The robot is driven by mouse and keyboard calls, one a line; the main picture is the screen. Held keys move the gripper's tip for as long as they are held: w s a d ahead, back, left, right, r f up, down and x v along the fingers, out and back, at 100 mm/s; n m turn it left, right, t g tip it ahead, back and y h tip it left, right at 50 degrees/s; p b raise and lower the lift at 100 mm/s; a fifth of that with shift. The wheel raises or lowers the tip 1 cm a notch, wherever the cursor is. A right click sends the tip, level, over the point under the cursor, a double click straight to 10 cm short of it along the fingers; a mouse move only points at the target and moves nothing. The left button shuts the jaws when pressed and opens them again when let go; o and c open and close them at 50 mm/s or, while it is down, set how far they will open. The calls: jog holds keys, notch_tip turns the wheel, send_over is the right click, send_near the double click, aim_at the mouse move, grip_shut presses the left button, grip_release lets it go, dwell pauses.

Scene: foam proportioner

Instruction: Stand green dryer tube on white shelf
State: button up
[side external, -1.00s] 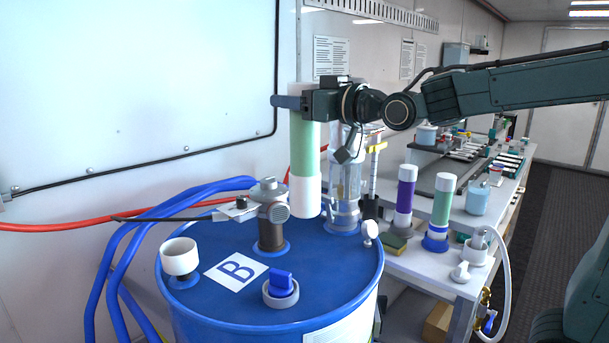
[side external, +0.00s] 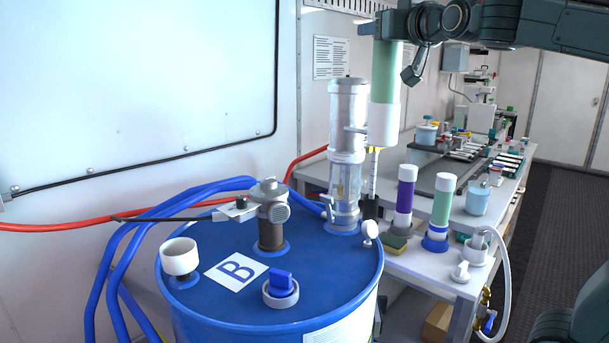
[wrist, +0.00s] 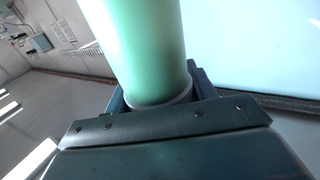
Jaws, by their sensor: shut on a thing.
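The green dryer tube (side external: 386,75) with a white lower end hangs upright in my gripper (side external: 388,20), high above the right rear of the blue drum. In the wrist view the green tube (wrist: 142,45) stands between the jaws (wrist: 160,98). A second green tube (side external: 443,203) with a white cap stands in a blue-ringed holder on the white shelf (side external: 430,262). A purple tube (side external: 404,197) with a white cap stands to its left.
The blue drum (side external: 330,265) carries a clear cylinder (side external: 347,150), a pump fitting (side external: 270,215), a white cup (side external: 179,256) and a blue valve (side external: 281,284). A white cup fitting with a hose (side external: 480,245) and a green sponge (side external: 394,243) sit on the shelf.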

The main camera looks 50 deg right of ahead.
jog(key=w+d+f+m+g+h, duration=0.1)
jog(key=d+f+h, duration=0.1)
jog(key=d, duration=0.5)
jog(key=w+d+f+m+g+h, duration=0.1)
jog(key=w+d, duration=0.1)
jog(key=d, duration=0.6)
jog(key=s+d+f, duration=0.2)
jog(key=d+f, duration=0.4)
jog(key=f, duration=0.3)
jog(key=s+d+f+m+g+h, duration=0.1)
jog(key=s+d+f, duration=0.1)
jog(key=d+f, duration=0.5)
notch_tip(320, 180, down, 4)
jog(key=shift+d+r+m, duration=0.2)
jog(key=shift+d+m, duration=0.1)
jog(key=shift+f, duration=0.15)
notch_tip(320, 180, down, 16)
